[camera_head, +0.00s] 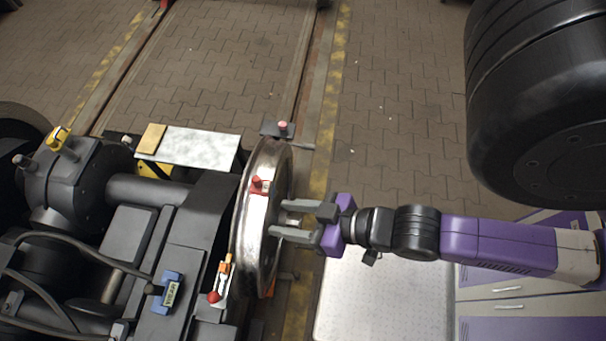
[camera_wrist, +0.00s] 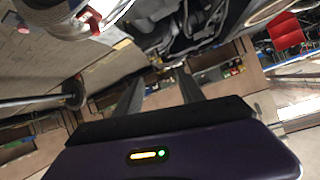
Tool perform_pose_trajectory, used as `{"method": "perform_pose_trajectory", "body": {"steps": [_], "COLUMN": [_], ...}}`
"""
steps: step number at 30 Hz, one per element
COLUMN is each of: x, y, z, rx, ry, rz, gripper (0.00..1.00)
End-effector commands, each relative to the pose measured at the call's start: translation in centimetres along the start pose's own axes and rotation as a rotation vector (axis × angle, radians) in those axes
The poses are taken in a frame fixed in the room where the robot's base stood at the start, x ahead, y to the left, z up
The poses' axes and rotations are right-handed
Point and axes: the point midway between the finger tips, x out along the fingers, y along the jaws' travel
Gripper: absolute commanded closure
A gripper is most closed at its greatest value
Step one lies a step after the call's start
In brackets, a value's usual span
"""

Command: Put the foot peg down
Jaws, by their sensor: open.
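My gripper (camera_head: 280,219) is open beside the face of the steel wheel (camera_head: 250,222), with its fingers pointing left. I see nothing held between the fingers; in the wrist view the gap between the fingertips (camera_wrist: 160,84) also looks empty. I cannot tell for certain which thing is the foot peg. A red-knobbed piece (camera_head: 259,186) sits at the wheel's upper part, above the fingers in the picture. Another red-tipped piece (camera_head: 283,126) stands on a dark plate past the wheel's top. Whether the fingers touch the wheel is unclear.
The dark bogie frame (camera_head: 180,250) fills the left, with an orange and white lever (camera_head: 223,277) and a blue labelled box (camera_head: 171,291). A pale perforated tabletop (camera_head: 385,295) lies below my arm. A large black cylinder (camera_head: 540,100) hangs upper right. Brick floor (camera_head: 400,110) is clear.

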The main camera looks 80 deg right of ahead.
Motion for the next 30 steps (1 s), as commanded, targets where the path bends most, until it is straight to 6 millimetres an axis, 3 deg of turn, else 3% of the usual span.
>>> {"method": "perform_pose_trajectory", "body": {"steps": [1, 3, 9, 20, 27, 30], "x": [-2.0, -3.9, -7.1, -7.3, -5.8, -5.8], "y": [-0.7, -1.4, -2.6, -2.7, -2.1, -2.1], "z": [-1.1, -2.8, -5.9, -6.1, -3.4, -3.3], "rx": [-0.051, -0.113, -0.209, -0.219, -0.218, -0.218], "ry": [0.035, 0.092, 0.191, 0.205, 0.204, 0.204], "rz": [-0.026, -0.053, -0.09, -0.093, -0.093, -0.093], "gripper": [0.54, 0.54, 0.54, 0.54, 0.54, 0.54]}}
